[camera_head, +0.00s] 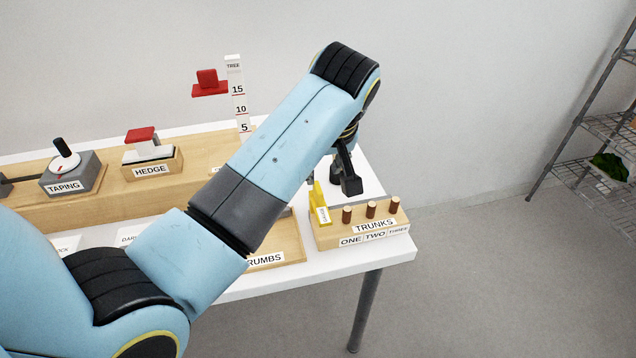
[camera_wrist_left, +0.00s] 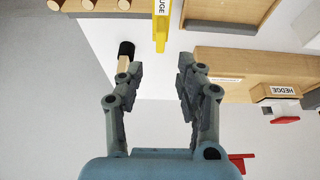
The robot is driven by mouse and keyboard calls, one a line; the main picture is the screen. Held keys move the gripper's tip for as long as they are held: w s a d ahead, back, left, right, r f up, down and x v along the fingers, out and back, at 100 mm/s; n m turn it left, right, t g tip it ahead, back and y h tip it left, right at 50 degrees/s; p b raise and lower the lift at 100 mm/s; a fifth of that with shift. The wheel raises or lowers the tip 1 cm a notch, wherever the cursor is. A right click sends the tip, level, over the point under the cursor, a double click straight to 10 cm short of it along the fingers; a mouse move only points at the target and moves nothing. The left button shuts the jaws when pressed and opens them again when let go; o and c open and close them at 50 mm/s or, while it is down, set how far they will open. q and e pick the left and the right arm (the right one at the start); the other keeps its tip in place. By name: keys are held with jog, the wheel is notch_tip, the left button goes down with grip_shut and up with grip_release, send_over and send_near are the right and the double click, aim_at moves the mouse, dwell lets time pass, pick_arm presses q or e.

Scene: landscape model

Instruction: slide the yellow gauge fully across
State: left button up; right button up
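The yellow gauge (camera_head: 320,204) is a narrow yellow bar with a white label. In the head view it stands at the left end of the wooden trunks block, partly hidden by my left arm and gripper. In the left wrist view the gauge (camera_wrist_left: 161,28) comes down from the top edge, just beyond the fingertips and roughly in line with the gap between them. My left gripper (camera_wrist_left: 157,66) is open, with nothing between its fingers. In the head view the left gripper (camera_head: 338,182) is just behind and above the gauge, partly covered by my arm. My right gripper is not in view.
The trunks block (camera_head: 364,228) holds three brown pegs at the table's right end. A wooden tray (camera_head: 292,240) lies left of it. In the wrist view a black-tipped wooden piece (camera_wrist_left: 126,50) is close to the left finger. A wire shelf (camera_head: 590,125) stands far right.

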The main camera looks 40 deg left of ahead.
aim_at(318, 187)
pick_arm(q)
jog(key=x, duration=0.9)
jog(key=shift+f, duration=0.3)
grip_shut()
